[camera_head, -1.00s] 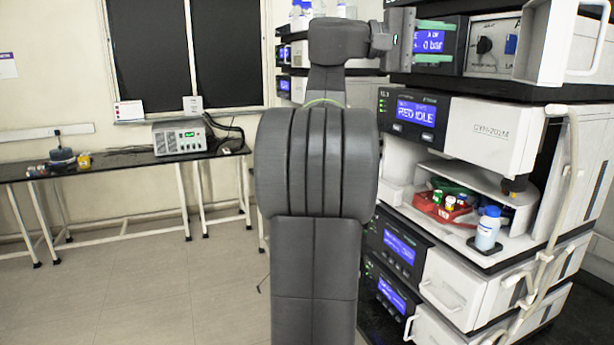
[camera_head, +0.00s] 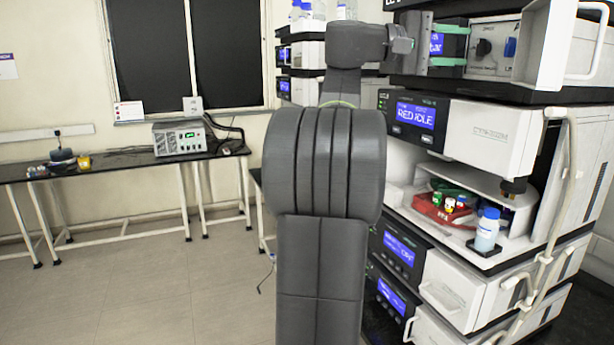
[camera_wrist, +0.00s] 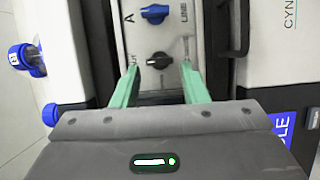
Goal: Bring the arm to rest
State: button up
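My gripper (camera_head: 466,46) is at the upper right of the head view, raised in front of the panel of an upper module on the column stack. Its two green fingers are spread apart with nothing between them. In the wrist view, my gripper (camera_wrist: 160,72) points at the module panel (camera_wrist: 173,35), which carries a blue knob (camera_wrist: 155,13) and a black knob (camera_wrist: 158,60). The black knob shows between the fingertips. I cannot tell whether a fingertip touches the panel.
An open white door with a handle (camera_head: 592,40) stands right of the gripper. Below, a bay holds a red tray (camera_head: 428,208) with small vials and a blue-capped bottle (camera_head: 487,232). A hose (camera_head: 566,190) runs down the stack's front. The floor (camera_head: 150,280) at left is clear.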

aim_at(478, 48)
jog(key=d, duration=0.3)
jog(key=shift+d+p, duration=0.3)
jog(key=shift+d, duration=0.05)
jog(key=shift+a+f+n+b, duration=0.1)
jog(key=shift+f+n+b, duration=0.15)
jog(key=shift+n+b, duration=0.35)
jog(key=shift+a+n+h, duration=0.2)
jog(key=shift+n+h, duration=0.5)
jog(key=shift+n, duration=0.5)
jog(key=n+t, duration=0.1)
jog(key=n, duration=0.2)
jog(key=n+t+h+b, duration=0.1)
jog(key=n, duration=0.2)
jog(key=shift+s+d, duration=0.1)
jog(key=shift+s, duration=0.05)
jog(key=n+t+h, duration=0.1)
jog(key=n, duration=0.2)
jog(key=shift+s+t+p, duration=0.1)
jog(key=shift+t+p, duration=0.2)
jog(key=shift+t, duration=0.1)
jog(key=n+t+p, duration=0.2)
jog(key=n, duration=0.3)
jog(key=shift+s+r+n, duration=0.1)
jog(key=shift+n, duration=0.3)
jog(key=shift+f+n+t+p, duration=0.2)
jog(key=shift+n+t+p, duration=0.35)
jog(key=shift+n+t, duration=0.9)
jog(key=shift+n+g, duration=0.35)
